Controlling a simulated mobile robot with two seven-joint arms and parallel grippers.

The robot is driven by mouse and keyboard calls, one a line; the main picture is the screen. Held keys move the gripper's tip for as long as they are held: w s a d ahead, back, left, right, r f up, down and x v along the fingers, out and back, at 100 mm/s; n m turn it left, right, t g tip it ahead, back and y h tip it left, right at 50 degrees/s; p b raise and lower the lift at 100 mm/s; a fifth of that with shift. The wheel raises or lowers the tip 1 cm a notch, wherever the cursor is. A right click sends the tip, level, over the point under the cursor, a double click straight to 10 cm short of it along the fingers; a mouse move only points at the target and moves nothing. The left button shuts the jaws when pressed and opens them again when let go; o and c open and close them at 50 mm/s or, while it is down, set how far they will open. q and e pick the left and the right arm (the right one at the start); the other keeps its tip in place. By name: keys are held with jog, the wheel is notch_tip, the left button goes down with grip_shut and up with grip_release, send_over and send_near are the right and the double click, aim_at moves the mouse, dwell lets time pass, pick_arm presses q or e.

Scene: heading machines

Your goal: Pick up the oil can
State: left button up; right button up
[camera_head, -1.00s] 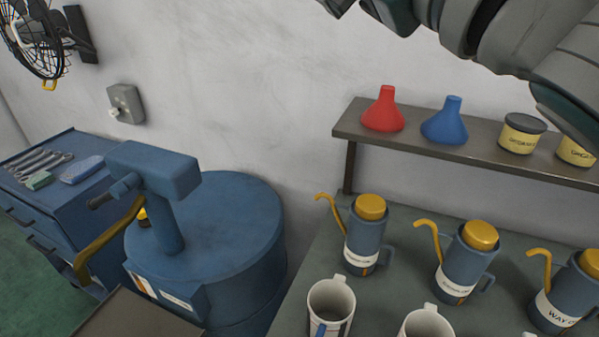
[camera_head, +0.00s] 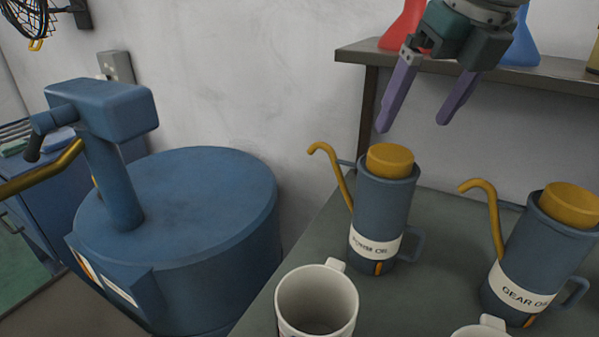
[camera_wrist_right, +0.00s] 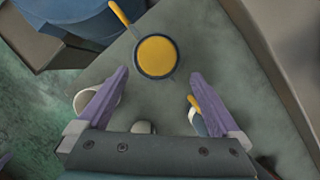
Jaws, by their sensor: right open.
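A blue oil can (camera_head: 380,210) with a yellow cap, a curved yellow spout and a white label stands upright on the grey-green bench. A second blue can (camera_head: 540,255), labelled "GEAR O…", stands to its right. My right gripper (camera_head: 412,128) is open and empty, its purple fingers pointing down above the first can. In the right wrist view the first can (camera_wrist_right: 156,56) shows from above, ahead of the open fingers (camera_wrist_right: 160,82) and between their lines. Part of the second can (camera_wrist_right: 199,125) shows by the right finger.
A white mug (camera_head: 316,303) stands in front of the first can; another mug (camera_head: 480,330) is cut off at the bottom edge. A shelf (camera_head: 360,56) with red and blue funnels is behind my gripper. A blue drum with a pump (camera_head: 190,210) stands left of the bench.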

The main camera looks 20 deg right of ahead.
aim_at(392, 153)
jog(key=x, duration=0.2)
jog(key=p+x, duration=0.1)
jog(key=x, duration=0.3)
jog(key=shift+w+a+p, duration=0.25)
jog(key=shift+p, duration=0.05)
jog(key=shift+f, duration=0.2)
jog(key=shift+c, duration=0.4)
jog(key=c, duration=0.8)
grip_shut()
